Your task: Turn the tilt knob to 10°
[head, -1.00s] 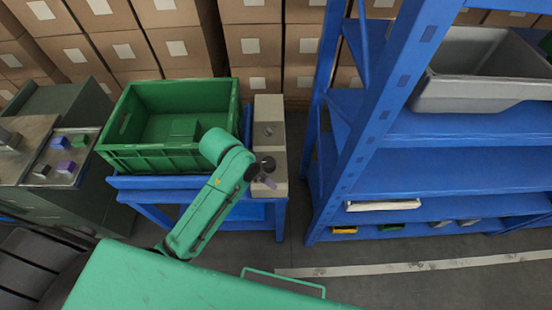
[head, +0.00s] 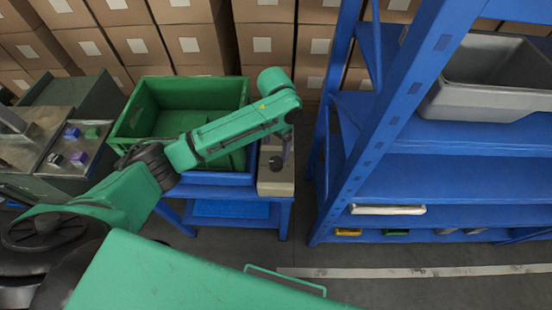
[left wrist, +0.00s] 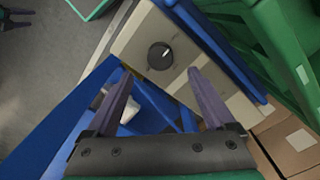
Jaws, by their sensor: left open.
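The round black knob (left wrist: 160,55) with a white pointer line sits on a beige panel (left wrist: 125,42) in the left wrist view. Its pointer aims up and to the right. In the head view the knob (head: 277,163) shows on the near part of the beige box (head: 275,186). I see no readable label or scale. My left gripper (left wrist: 158,75) is open and empty, its two purple fingers apart and the knob showing beyond and between their tips. In the head view the left gripper (head: 287,148) is over the box, partly hidden by its arm.
A green crate (head: 130,128) stands left of the box on a blue stand (head: 230,209). A blue shelf rack (head: 372,130) with a grey bin (head: 485,107) is close on the right. A small dark pronged shape, possibly my right gripper (left wrist: 15,18), shows at the wrist view's corner.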

